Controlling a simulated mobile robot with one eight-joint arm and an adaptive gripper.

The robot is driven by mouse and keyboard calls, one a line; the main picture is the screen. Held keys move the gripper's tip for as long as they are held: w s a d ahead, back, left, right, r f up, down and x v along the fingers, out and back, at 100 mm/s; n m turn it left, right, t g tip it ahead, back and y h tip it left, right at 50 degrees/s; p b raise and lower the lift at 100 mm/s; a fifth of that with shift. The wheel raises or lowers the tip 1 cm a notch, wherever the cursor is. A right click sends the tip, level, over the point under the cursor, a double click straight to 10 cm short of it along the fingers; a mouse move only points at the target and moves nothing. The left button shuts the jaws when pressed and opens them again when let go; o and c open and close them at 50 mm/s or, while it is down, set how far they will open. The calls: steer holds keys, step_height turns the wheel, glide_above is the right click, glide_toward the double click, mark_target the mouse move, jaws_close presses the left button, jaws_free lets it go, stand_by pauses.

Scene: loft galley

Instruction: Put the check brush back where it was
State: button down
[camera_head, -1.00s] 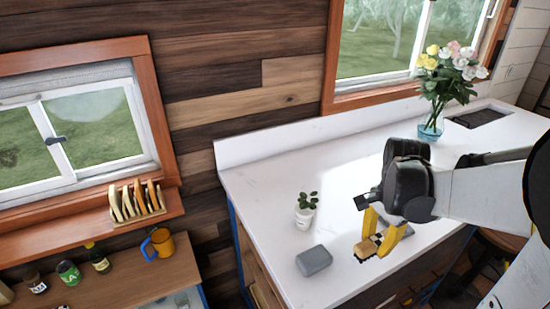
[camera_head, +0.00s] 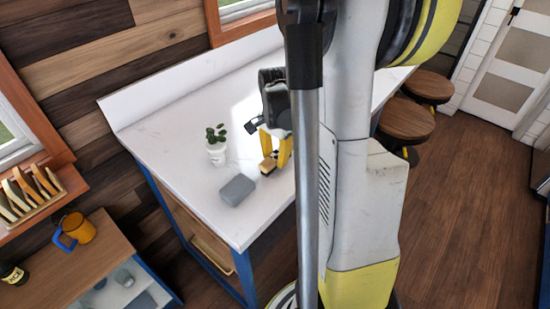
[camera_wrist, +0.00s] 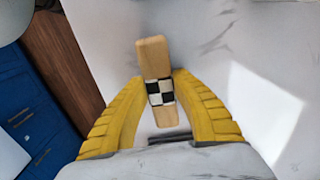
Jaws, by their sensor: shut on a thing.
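The check brush is a light wooden block with a black-and-white checkered band. In the wrist view the brush (camera_wrist: 154,55) stands lengthwise between the two yellow fingers of my gripper (camera_wrist: 160,80), which is shut on its checkered middle. In the head view the brush (camera_head: 268,164) shows small at the fingertips of my gripper (camera_head: 275,152), over the white counter (camera_head: 180,130) near its front edge. I cannot tell whether the brush touches the counter.
A grey block (camera_head: 237,190) lies to the left of the brush. A small potted plant (camera_head: 216,152) stands behind that block. Stools (camera_head: 405,120) stand at the right.

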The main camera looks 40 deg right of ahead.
mark_target(275, 156)
steer(key=shift+f, duration=0.1)
steer(key=shift+f, duration=0.15)
steer(key=c, duration=1.2)
jaws_free()
steer(key=shift+o, duration=0.2)
step_height(275, 156, up, 13)
steer(key=p, duration=0.3)
steer(key=s+a+r+n+t, duration=0.2)
steer(key=a+n, duration=0.6)
steer(key=a, duration=0.4)
steer(key=s+a+r+n+t, duration=0.2)
steer(key=a+n+t, duration=0.3)
steer(key=a+n, duration=0.4)
steer(key=s+a, duration=0.1)
steer(key=a, duration=0.3)
steer(key=shift+s, duration=0.25)
